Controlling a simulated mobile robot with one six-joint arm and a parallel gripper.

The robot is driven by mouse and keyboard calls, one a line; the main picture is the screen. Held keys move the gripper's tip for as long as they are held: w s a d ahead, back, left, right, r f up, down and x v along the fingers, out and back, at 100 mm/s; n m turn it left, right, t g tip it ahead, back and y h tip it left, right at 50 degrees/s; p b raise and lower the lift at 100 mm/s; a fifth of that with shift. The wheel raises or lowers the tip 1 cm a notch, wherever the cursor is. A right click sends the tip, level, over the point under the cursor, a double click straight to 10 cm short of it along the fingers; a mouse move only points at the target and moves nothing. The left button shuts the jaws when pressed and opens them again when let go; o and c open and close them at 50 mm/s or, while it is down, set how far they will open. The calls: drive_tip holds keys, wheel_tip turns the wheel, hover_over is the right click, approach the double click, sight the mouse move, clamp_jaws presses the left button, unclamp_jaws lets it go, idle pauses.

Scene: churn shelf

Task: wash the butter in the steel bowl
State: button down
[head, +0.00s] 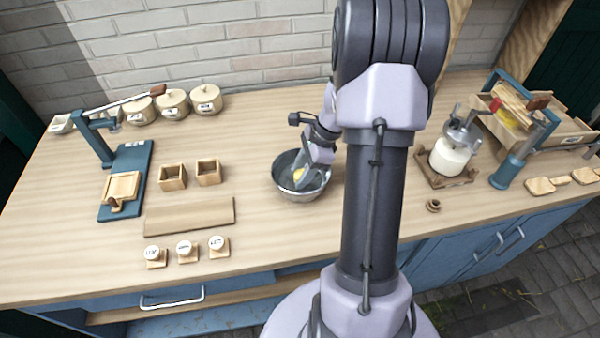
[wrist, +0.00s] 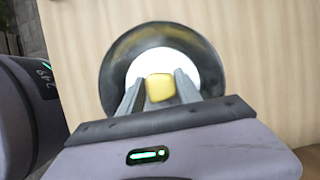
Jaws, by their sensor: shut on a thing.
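The steel bowl (head: 301,190) stands on the wooden worktop near the middle in the head view. It also shows in the wrist view (wrist: 121,62), with a pale, whitish bottom. The butter (head: 298,174) is a small yellow lump, and in the wrist view the butter (wrist: 160,88) sits between the two fingertips. My gripper (head: 305,177) points down into the bowl and is shut on the butter. In the wrist view my gripper (wrist: 160,92) shows both grey fingers against the lump's sides. I cannot tell whether the butter touches the bowl's bottom.
Two small wooden boxes (head: 173,177) and a flat board (head: 190,216) lie left of the bowl. Three stamps (head: 187,250) stand at the front. A glass churn (head: 452,152) stands to the right, beyond my arm. The worktop behind the bowl is clear.

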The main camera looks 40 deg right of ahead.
wheel_tip(320, 180, up, 8)
drive_tip(key=p, duration=0.6)
drive_tip(key=shift+f, duration=0.25)
idle(0.5)
wheel_tip(320, 180, up, 4)
drive_tip(key=p, duration=0.3)
drive_tip(key=shift+p, duration=0.4)
